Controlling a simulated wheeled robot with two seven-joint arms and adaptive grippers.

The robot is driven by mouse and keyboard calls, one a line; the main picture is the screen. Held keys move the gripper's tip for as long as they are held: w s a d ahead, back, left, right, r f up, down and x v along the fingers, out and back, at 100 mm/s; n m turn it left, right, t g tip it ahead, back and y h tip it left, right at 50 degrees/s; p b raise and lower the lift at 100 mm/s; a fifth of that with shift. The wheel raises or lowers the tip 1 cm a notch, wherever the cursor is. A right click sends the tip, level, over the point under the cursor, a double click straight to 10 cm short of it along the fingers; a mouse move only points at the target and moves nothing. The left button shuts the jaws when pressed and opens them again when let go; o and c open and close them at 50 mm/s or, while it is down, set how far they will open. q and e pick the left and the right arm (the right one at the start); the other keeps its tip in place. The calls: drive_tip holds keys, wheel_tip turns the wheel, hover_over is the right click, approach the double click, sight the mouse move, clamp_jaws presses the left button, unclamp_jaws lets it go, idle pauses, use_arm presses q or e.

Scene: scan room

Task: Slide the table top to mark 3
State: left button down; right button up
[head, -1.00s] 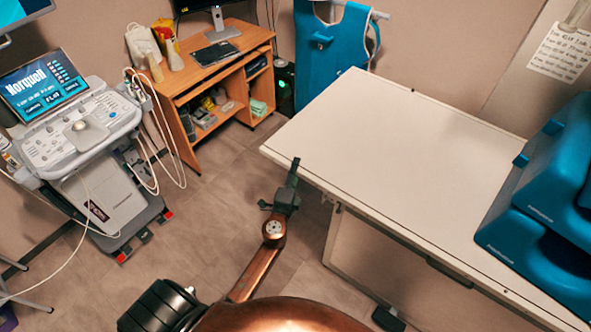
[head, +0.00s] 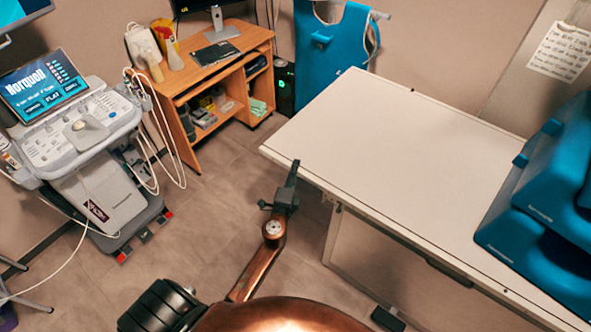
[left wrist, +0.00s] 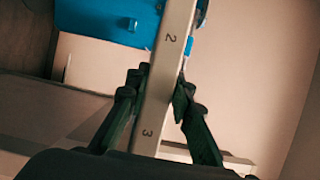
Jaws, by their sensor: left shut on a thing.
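The white table top (head: 400,145) is a long flat slab on the right in the head view. My left gripper (head: 294,172) is at its near left edge and is shut on that edge. In the left wrist view my left gripper (left wrist: 162,88) has one dark finger on each side of a pale strip (left wrist: 168,60), which bears the numbers 2 and 3. The 2 is beyond the fingertips and the 3 is nearer the palm, between the fingers. No pointer against the marks can be made out. My right gripper is not in view.
Blue padded blocks (head: 545,205) lie on the right part of the table top. An ultrasound cart (head: 100,175) with hanging cables stands left, and a wooden desk (head: 215,75) stands behind. A blue apron (head: 335,50) hangs at the back. Grey floor (head: 225,190) is clear between.

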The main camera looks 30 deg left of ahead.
sight(317, 186)
use_arm(q)
drive_tip(key=d, duration=0.3)
drive_tip(key=d+b, duration=0.1)
drive_tip(key=d, duration=0.3)
drive_tip(key=d+b, duration=0.1)
drive_tip(key=d, duration=0.2)
drive_tip(key=shift+s+d+f, duration=0.15)
drive_tip(key=shift+s, duration=0.2)
drive_tip(key=shift+d, duration=0.15)
drive_tip(key=shift+s+a, duration=0.15)
drive_tip(key=shift+a, duration=0.2)
drive_tip(key=c, duration=1.7)
unclamp_jaws()
